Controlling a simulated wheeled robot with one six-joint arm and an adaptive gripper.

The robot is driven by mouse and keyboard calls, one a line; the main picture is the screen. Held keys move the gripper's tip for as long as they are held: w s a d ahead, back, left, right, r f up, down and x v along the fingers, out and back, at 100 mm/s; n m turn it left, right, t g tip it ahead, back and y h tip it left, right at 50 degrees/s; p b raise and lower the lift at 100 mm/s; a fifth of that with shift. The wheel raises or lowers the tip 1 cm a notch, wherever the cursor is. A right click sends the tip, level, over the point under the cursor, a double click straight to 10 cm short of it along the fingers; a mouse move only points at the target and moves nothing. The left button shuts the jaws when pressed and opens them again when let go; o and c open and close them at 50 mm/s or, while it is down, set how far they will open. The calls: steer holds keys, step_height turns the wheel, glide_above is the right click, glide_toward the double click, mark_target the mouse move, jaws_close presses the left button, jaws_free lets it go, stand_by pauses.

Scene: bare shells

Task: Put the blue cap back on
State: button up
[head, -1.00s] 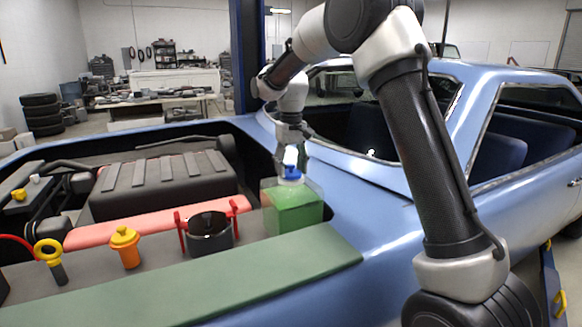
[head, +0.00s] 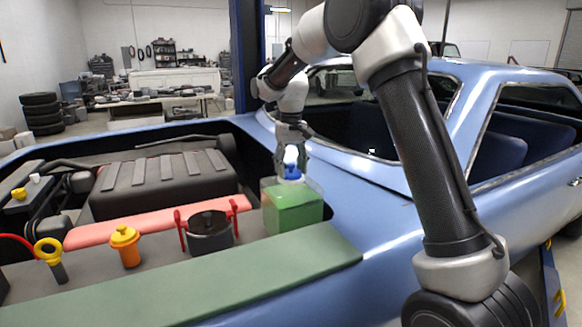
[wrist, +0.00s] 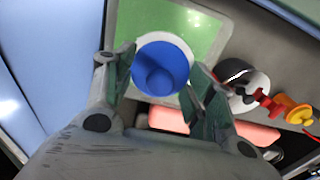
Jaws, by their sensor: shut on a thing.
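The blue cap (head: 292,173) is at the top of the green tank (head: 292,210), at the right end of the engine bay. In the wrist view the round blue cap (wrist: 162,65) lies over a white ring, with the green tank top (wrist: 150,20) around it. My gripper (head: 291,165) points down from above the tank. Its fingers (wrist: 162,75) are on either side of the cap and shut on it. The cap's underside is hidden, so I cannot tell whether it is seated on the neck.
A dark pot with red handles (head: 209,233) stands left of the tank. An orange-capped filler (head: 125,246) and a yellow ring handle (head: 48,250) stand further left. A green fender cover (head: 200,283) lies in front. The blue car body (head: 350,205) is close on the right.

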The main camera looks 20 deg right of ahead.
steer(key=o, duration=1)
steer(key=shift+o, duration=0.5)
steer(key=o, duration=0.4)
steer(key=shift+c, duration=0.2)
steer(key=shift+r, duration=3.5)
jaws_close()
